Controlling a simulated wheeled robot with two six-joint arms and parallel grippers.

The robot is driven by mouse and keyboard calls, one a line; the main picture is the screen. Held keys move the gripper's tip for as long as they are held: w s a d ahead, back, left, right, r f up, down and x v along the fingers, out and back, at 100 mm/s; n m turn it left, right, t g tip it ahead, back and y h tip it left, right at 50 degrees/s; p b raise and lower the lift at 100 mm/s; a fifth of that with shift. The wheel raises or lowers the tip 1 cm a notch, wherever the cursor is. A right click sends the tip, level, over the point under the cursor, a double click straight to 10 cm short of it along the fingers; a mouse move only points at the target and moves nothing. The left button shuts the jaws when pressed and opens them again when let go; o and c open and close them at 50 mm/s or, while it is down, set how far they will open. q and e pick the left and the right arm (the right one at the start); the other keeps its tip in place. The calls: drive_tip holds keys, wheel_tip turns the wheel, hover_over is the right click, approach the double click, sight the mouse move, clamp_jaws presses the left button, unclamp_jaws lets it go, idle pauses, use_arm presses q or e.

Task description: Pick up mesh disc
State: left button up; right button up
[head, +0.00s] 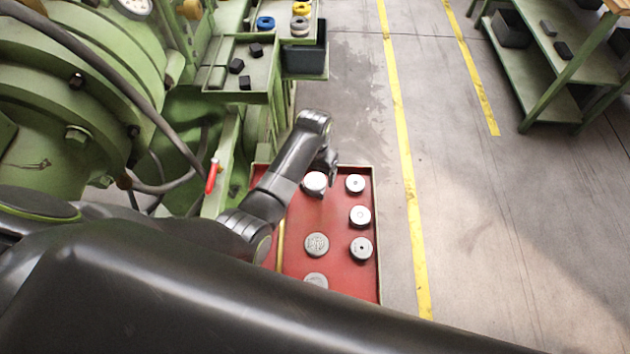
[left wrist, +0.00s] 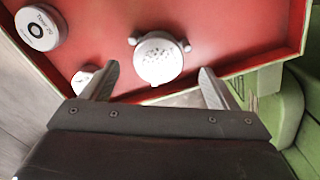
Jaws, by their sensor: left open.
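My left gripper (head: 327,168) reaches over the far end of the red tray (head: 335,272). In the left wrist view the left gripper (left wrist: 159,74) is open, with its two fingers apart. Between and just beyond the fingertips is a pale round piece dotted with small holes (left wrist: 158,60), with small lugs on its sides. It looks like the white piece (head: 314,183) beside the gripper in the head view. A grey disc with a patterned face (head: 316,244) lies nearer in the tray. I cannot tell for sure which is the mesh disc. My right gripper is not in view.
One labelled piece (left wrist: 41,28) shows in the left wrist view. A pale disc (head: 315,279) is partly hidden by my arm. Green machinery (head: 95,75) stands left; open floor lies right.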

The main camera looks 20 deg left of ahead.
sight(315, 181)
use_arm(q)
drive_tip(key=shift+d+f, duration=0.1)
drive_tip(key=shift+f, duration=1.4)
drive_tip(key=c, duration=1.2)
